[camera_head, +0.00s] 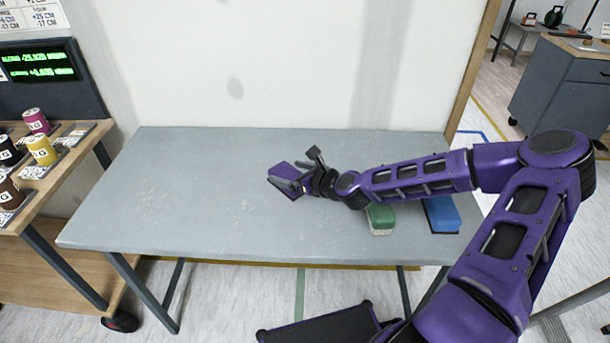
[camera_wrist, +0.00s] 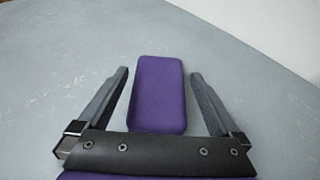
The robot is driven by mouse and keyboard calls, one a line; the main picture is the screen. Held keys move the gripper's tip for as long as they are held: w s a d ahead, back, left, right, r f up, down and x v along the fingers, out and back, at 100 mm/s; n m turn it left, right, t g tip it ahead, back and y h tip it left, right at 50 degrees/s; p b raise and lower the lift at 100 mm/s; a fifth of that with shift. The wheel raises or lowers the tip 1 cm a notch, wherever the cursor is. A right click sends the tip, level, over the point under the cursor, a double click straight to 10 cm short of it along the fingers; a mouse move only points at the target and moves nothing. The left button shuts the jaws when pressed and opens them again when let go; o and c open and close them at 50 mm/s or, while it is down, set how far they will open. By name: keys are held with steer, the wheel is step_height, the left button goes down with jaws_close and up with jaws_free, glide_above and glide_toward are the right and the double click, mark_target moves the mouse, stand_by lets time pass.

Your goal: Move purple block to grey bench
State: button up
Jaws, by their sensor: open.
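The purple block (camera_wrist: 158,92) lies between the two dark fingers of my gripper (camera_wrist: 158,88) in the wrist view, with a gap on each side. In the head view the purple block (camera_head: 284,176) is at the fingertips of my open gripper (camera_head: 300,170), over the middle of the grey bench (camera_head: 190,195). It appears to rest on the bench top, though its underside is hidden.
A green block (camera_head: 380,217) and a blue block (camera_head: 441,214) stand on the bench's right side, partly under my arm. The bench's left half is clear. A wooden table (camera_head: 40,205) with several spools stands at left. A white wall (camera_head: 290,60) rises behind the bench.

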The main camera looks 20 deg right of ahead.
steer(key=p+v, duration=0.1)
steer(key=v, duration=0.9)
steer(key=shift+s+d+r, duration=0.1)
steer(key=shift+s+d, duration=0.05)
steer(key=shift+s, duration=0.05)
